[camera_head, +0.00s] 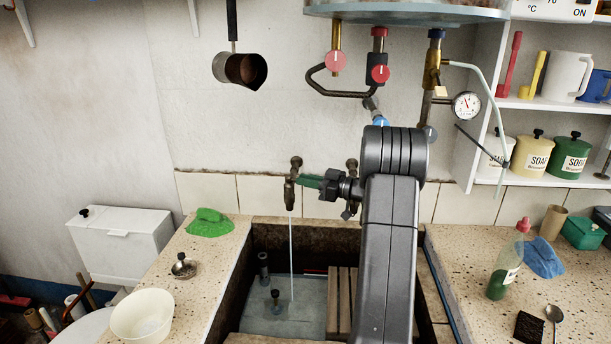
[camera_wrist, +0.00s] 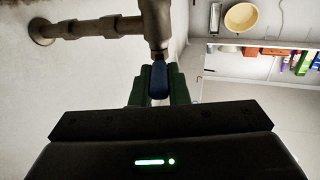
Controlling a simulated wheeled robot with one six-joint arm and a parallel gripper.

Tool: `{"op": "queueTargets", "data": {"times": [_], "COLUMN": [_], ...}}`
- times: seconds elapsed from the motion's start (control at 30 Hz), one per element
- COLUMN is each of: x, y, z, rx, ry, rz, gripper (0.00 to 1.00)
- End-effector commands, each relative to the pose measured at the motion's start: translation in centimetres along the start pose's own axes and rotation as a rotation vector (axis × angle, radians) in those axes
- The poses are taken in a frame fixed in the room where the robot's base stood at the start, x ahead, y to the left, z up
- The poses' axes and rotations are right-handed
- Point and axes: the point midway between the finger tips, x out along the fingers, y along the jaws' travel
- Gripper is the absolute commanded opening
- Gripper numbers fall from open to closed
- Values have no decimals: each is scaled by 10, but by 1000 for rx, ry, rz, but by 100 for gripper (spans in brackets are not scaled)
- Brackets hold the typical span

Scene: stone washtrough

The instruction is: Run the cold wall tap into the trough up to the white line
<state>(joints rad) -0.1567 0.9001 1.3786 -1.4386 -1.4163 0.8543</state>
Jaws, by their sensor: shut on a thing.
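The cold wall tap (camera_head: 290,192) is fixed to the wall above the trough. A thin stream of water (camera_head: 291,245) falls from it. My gripper (camera_head: 308,182) reaches the tap from the right; in the wrist view its green fingers (camera_wrist: 159,88) are shut on a blue tap handle (camera_wrist: 159,78). The stone trough (camera_head: 310,222) has a pale blue-grey bottom area (camera_head: 305,312), seemingly under shallow water; the depth is hard to tell. I cannot make out the white line. My arm hides the trough's right part.
A wooden slatted rack (camera_head: 338,300) and a dark upright plug (camera_head: 276,300) are in the trough. A white bowl (camera_head: 142,315) and green cloth (camera_head: 208,223) lie on the left ledge. A bottle (camera_head: 505,262) stands right. Boiler pipes (camera_head: 335,82) hang above.

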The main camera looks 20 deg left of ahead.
Motion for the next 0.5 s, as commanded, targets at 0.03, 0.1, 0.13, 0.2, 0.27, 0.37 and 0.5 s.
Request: {"op": "queueTargets", "data": {"times": [0.03, 0.1, 0.13, 0.2, 0.27, 0.37, 0.5], "x": [-1, -1, -1, 0, 0, 0, 0], "y": [2, 3, 3, 3, 3, 3, 3], "z": [-2, -1, -2, -1, -1, -1, -1], "rx": [0, -2, -2, -2, -3, -3, -3], "ry": [1, 1, 2, 2, 2, 2, 2], "rz": [-10, -23, -28, -36, -39, -41, -40], "gripper": [0, 0, 0, 0, 0, 0, 0]}}
